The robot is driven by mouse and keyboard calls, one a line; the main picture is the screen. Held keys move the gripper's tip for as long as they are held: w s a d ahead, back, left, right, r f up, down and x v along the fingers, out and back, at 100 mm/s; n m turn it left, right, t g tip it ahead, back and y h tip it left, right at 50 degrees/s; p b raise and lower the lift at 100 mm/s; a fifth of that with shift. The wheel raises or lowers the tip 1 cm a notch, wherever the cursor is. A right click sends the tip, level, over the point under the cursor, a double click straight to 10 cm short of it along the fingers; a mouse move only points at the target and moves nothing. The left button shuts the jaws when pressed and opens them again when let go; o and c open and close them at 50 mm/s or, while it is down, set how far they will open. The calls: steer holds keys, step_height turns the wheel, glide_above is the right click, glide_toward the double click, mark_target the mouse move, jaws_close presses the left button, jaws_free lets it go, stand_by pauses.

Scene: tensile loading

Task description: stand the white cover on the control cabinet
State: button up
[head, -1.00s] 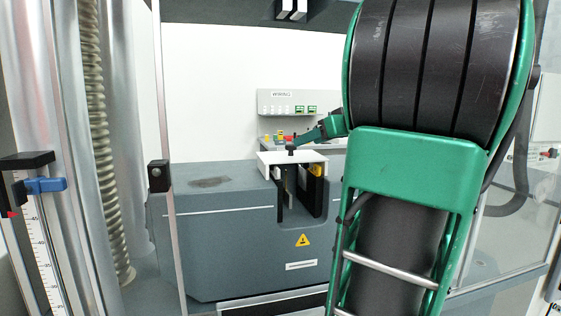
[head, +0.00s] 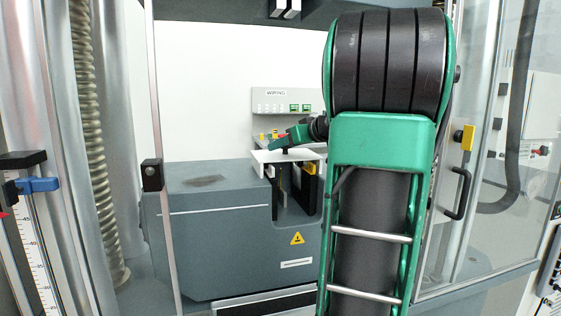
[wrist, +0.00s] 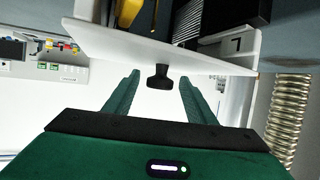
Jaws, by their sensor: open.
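The white cover (head: 262,156) is a flat plate with a black knob, lying over the slot at the top of a large grey cabinet (head: 230,240). In the wrist view the cover (wrist: 190,54) appears tilted, with its black knob (wrist: 159,77) between my fingers. My gripper (wrist: 159,79) is open, its green fingers on either side of the knob with gaps showing. In the head view my gripper (head: 278,145) is at the cover, and it hides the knob. I cannot tell for certain which unit is the control cabinet.
A grey panel marked WIRING (head: 285,100) stands behind the cover. Black and yellow parts (head: 307,180) sit in the slot below it. The cabinet top (head: 205,178) left of the cover is mostly clear. A glass door with a black handle (head: 459,193) is at right.

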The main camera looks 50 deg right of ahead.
jaws_close()
steer(key=shift+r, duration=0.15)
steer(key=shift+r, duration=0.55)
step_height(320, 180, up, 3)
steer(key=shift+f, duration=0.2)
steer(key=s+a+r, duration=0.3)
steer(key=a+r, duration=0.4)
steer(key=a, duration=0.4)
steer(key=shift+s, duration=0.4)
